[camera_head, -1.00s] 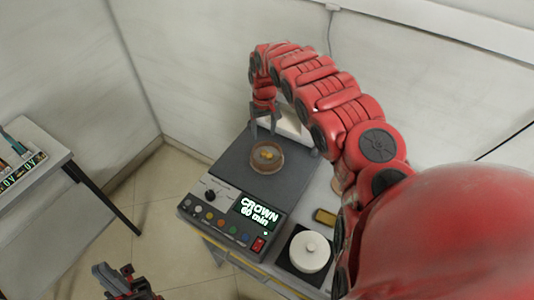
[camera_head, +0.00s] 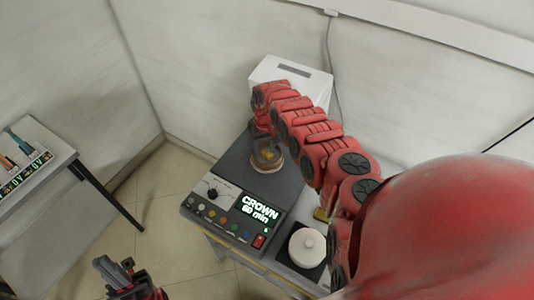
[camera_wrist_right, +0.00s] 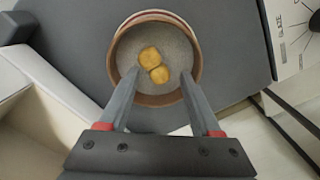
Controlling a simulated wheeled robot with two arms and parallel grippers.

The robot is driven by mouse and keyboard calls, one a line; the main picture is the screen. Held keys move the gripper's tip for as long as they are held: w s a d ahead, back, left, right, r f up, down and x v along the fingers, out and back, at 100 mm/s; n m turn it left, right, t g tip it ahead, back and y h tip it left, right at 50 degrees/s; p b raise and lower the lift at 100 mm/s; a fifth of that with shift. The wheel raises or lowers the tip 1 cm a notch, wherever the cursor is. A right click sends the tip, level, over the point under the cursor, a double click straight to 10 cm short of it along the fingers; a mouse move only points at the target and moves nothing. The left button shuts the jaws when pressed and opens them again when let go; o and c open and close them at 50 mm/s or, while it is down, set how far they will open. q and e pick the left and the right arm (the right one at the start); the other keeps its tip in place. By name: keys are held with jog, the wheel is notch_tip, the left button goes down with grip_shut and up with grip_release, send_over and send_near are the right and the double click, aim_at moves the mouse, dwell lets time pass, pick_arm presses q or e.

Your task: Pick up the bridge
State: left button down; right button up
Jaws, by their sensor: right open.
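The bridge (camera_wrist_right: 152,64) is a small golden-yellow piece of two joined rounded lumps. It lies inside a round brown-rimmed dish (camera_wrist_right: 112,58) with a grey floor. In the head view the bridge (camera_head: 268,154) shows only partly, in the dish on the machine's dark top. My right gripper (camera_wrist_right: 158,76) is open and points down over the dish. Its two fingertips are on either side of the bridge's lower part in the wrist view, with gaps to it. How high they are above the dish floor I cannot tell. My left gripper (camera_head: 122,273) is at the bottom left, away from the machine.
The machine (camera_head: 235,215) has a lit "CROWN 60 min" display, a knob and several coloured buttons. A white box (camera_head: 296,76) stands behind it. A white lidded round pot (camera_head: 307,247) stands to its right on a dark square. Another table (camera_head: 40,180) is at far left.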

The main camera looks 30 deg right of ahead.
jog(key=shift+f, duration=0.15)
jog(key=shift+c, duration=0.6)
grip_shut()
jog(key=shift+r, duration=0.25)
